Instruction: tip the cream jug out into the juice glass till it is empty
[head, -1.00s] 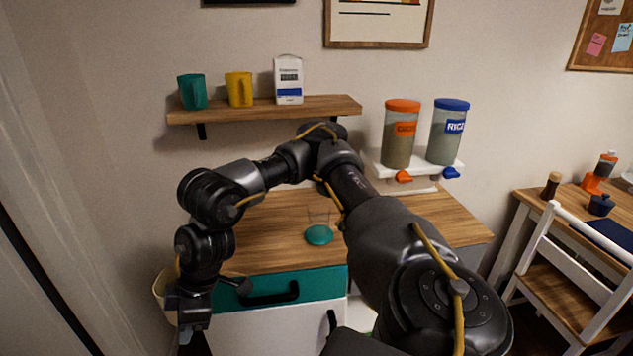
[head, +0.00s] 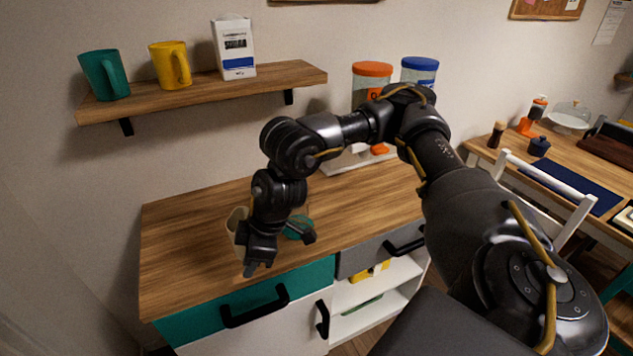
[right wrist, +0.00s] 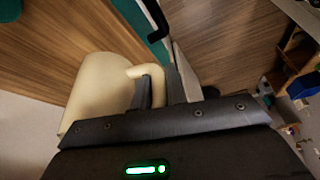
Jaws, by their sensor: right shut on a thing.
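The cream jug (head: 237,226) is cream-coloured and partly hidden behind my right arm in the head view. My right gripper (head: 268,254) is shut on its handle, above the front part of the wooden counter. The right wrist view shows the jug body (right wrist: 100,92) left of the fingers (right wrist: 163,92), with its handle between them. What is inside the jug does not show. A teal coaster (head: 300,229) lies on the counter just right of the gripper. The clear juice glass on it is faint and mostly hidden by my arm. My left gripper is out of view.
The wooden counter (head: 180,232) is clear on the left. A shelf (head: 200,90) with teal and yellow mugs and a carton hangs above it. Two dispensers (head: 371,70) stand behind my arm. Black drawer handles (head: 255,305) stick out at the front.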

